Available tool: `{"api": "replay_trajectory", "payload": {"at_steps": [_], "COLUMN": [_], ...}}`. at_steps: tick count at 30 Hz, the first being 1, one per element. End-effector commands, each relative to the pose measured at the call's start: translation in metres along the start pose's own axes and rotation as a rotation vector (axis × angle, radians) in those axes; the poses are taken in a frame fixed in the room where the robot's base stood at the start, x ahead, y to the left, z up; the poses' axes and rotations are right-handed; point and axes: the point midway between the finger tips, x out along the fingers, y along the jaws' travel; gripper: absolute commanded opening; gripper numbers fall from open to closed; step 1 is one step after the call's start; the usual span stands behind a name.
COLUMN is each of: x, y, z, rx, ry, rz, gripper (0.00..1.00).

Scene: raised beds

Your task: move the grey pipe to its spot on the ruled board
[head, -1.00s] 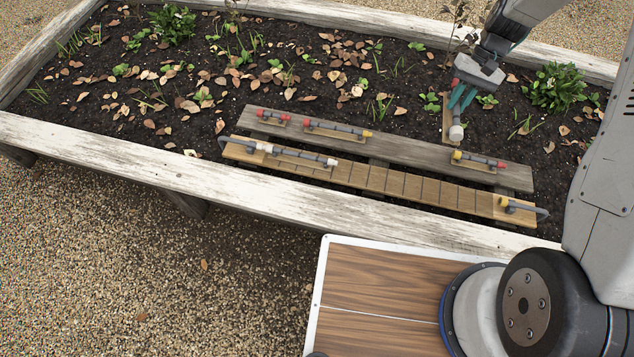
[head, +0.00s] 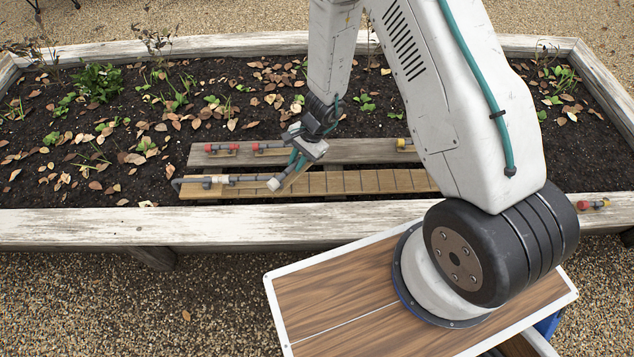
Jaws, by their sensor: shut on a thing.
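My gripper (head: 300,161) is shut on the grey pipe (head: 279,181). The pipe's white end shows below the teal fingers, and the rest of it is mostly hidden by them. The gripper holds the pipe tilted over the left part of the ruled board (head: 360,182), close to the right end of a fitted grey pipe with white collars (head: 218,180). I cannot tell whether the two touch. The ruled board is a tan wooden strip with cross lines, and its right end is hidden behind my arm.
Leafy soil lies beyond.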

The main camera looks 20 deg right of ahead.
Motion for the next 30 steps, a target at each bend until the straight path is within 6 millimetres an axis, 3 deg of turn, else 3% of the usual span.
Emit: {"api": "replay_trajectory", "payload": {"at_steps": [7,11,18,21,25,30], "x": [0.039,0.058,0.088,0.092,0.093,0.093], "y": [0.031,0.058,0.138,0.158,0.161,0.131], "z": [-0.013,-0.024,-0.047,-0.051,-0.058,-0.082], "rx": [0.262,0.407,0.675,0.726,0.748,0.746], "ry": [0.053,0.083,0.142,0.154,0.159,0.160], "rz": [-0.101,-0.159,-0.272,-0.297,-0.314,-0.320], "gripper": [0.00,0.00,0.00,0.00,0.00,0.00]}}
